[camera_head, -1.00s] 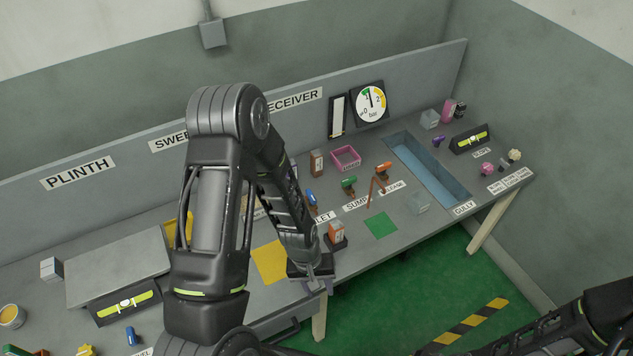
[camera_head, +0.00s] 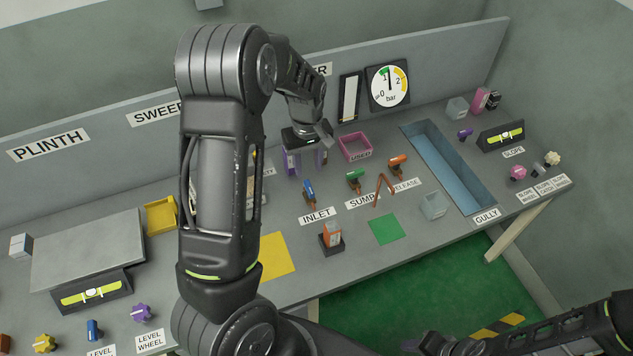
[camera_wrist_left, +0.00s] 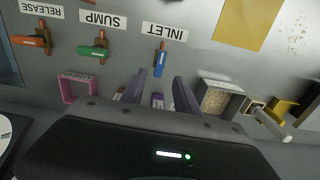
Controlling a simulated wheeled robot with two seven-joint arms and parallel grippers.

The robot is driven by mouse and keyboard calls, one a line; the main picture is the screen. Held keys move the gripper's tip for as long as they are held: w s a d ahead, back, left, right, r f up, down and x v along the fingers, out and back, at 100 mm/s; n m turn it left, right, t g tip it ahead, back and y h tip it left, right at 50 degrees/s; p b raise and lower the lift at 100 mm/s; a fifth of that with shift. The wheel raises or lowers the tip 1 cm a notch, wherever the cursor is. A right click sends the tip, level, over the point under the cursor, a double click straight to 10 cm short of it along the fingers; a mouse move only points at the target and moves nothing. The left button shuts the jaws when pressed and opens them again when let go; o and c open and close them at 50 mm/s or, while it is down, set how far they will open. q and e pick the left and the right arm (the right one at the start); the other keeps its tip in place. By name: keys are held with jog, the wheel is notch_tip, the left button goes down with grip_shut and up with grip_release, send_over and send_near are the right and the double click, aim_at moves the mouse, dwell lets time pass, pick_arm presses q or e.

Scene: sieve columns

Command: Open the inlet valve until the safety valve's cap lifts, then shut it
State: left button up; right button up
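The blue-handled inlet valve (camera_head: 309,192) stands behind its INLET label (camera_head: 317,216); it also shows in the left wrist view (camera_wrist_left: 160,63). My left gripper (camera_head: 307,165) is open and empty, with its purple fingers pointing down just behind the blue handle. In the left wrist view, the handle lies beyond the gap between the fingertips (camera_wrist_left: 158,82), apart from them. The pressure gauge (camera_head: 388,87) has its needle near upright, around 1 bar. I cannot make out the safety valve or its cap. My right arm shows at the lower right; its fingers are not clear.
The green sump valve (camera_head: 354,179) and orange release valve (camera_head: 397,165) stand right of the inlet. A pink tray (camera_head: 355,147) lies behind them. A sunken blue gully (camera_head: 447,168) is farther right.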

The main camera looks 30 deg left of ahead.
aim_at(309, 187)
pick_arm(q)
jog(key=shift+w+f, duration=0.1)
jog(key=shift+w, duration=0.1)
jog(key=shift+s+r, duration=0.2)
jog(key=shift+s, duration=0.05)
jog(key=shift+f+p, duration=0.45)
jog(key=shift+f, duration=3.55)
grip_shut()
